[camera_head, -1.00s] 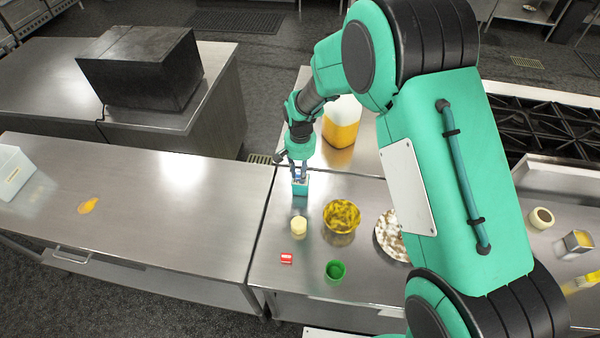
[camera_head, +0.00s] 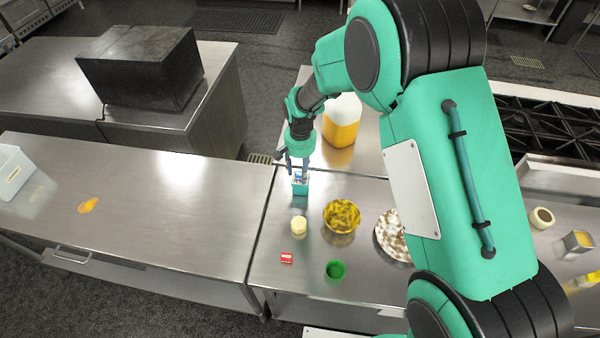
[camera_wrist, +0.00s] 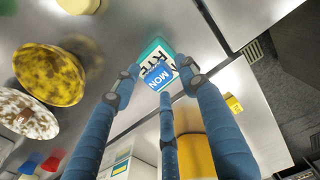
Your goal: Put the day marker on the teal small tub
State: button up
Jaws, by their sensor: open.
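The teal small tub (camera_head: 300,188) stands upright near the back left of the right-hand steel counter. In the wrist view the tub (camera_wrist: 153,47) shows teal with white and dark lettering. The day marker (camera_wrist: 158,76) is a small blue piece reading "MON". It appears to rest on top of the tub, and the head view shows a bit of blue there (camera_head: 298,179). My gripper (camera_head: 297,170) points down directly over the tub. Its fingers (camera_wrist: 160,82) are open and spread around the marker. Exact contact below the marker is hidden.
A yellow-filled container (camera_head: 342,122) stands just behind the gripper. A yellow-brown bowl (camera_head: 341,215), a cream round piece (camera_head: 299,226), a red block (camera_head: 286,258) and a green cup (camera_head: 335,270) stand in front. The left counter (camera_head: 180,215) is mostly clear.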

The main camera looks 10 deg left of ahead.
aim_at(300, 173)
notch_tip(300, 173, up, 11)
dwell(0.5)
dwell(0.5)
jog(key=s+d+r+t, duration=0.1)
jog(key=s+d+r, duration=0.4)
jog(key=d+r, duration=0.5)
jog(key=s+d+r+t, duration=0.2)
jog(key=s+d+r, duration=0.4)
jog(key=d+r, duration=0.4)
jog(key=s+d+r+t, duration=0.1)
jog(key=s+d+r, duration=0.1)
jog(key=s+d, duration=0.2)
jog(key=s+d+r, duration=0.2)
jog(key=s+d, duration=0.2)
jog(key=s, duration=0.6)
jog(key=s+d+r+t, duration=0.1)
jog(key=s+d+r, duration=0.1)
jog(key=s+d, duration=0.2)
jog(key=s, duration=0.3)
jog(key=shift+r+t, duration=0.2)
jog(key=shift+t, duration=0.1)
